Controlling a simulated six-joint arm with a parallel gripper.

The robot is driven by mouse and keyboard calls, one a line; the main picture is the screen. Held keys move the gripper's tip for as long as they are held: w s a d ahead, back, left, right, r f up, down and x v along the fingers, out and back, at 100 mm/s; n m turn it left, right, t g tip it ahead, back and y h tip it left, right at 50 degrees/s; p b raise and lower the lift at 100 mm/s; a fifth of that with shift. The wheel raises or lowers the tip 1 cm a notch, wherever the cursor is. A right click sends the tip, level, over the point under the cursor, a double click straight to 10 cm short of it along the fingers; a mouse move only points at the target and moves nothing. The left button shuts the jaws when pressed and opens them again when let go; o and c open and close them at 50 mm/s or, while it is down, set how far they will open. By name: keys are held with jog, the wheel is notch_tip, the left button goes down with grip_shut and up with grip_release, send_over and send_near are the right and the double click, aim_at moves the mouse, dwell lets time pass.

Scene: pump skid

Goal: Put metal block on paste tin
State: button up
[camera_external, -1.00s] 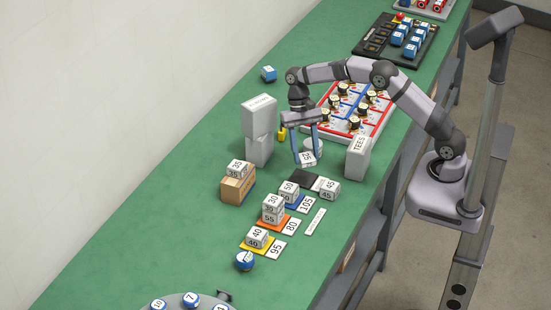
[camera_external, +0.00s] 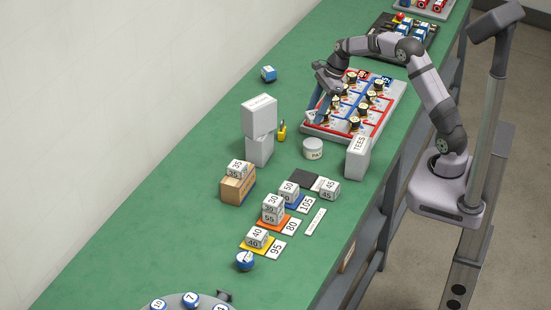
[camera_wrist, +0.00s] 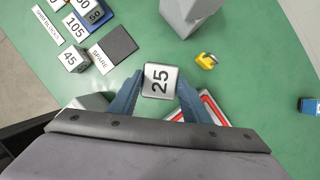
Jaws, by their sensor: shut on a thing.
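The metal block (camera_wrist: 160,80), a grey-white cube marked 25, is held between the two blue fingers of my gripper (camera_wrist: 160,92) in the wrist view. In the external view my gripper (camera_external: 319,115) is over the near-left part of the red-edged tray, and the block is hard to make out there. The paste tin (camera_external: 313,149), a short white round tin with a lettered label, stands on the green bench, apart from my gripper and nearer the front. Its top looks bare. I cannot see the tin in the wrist view.
A tall grey stack (camera_external: 259,130) and a yellow padlock (camera_external: 282,131) stand left of the tin; a grey block marked TEES (camera_external: 357,157) stands right. The tray (camera_external: 374,128) holds several parts. Numbered blocks and a black spare pad (camera_external: 303,179) lie in front.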

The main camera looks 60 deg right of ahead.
jog(key=shift+f+p, duration=1.15)
jog(key=shift+f, duration=3.7)
jog(key=shift+f, duration=0.15)
jog(key=o, duration=1.2)
jog(key=shift+b+v, duration=1.2)
jog(key=shift+v, duration=4.9)
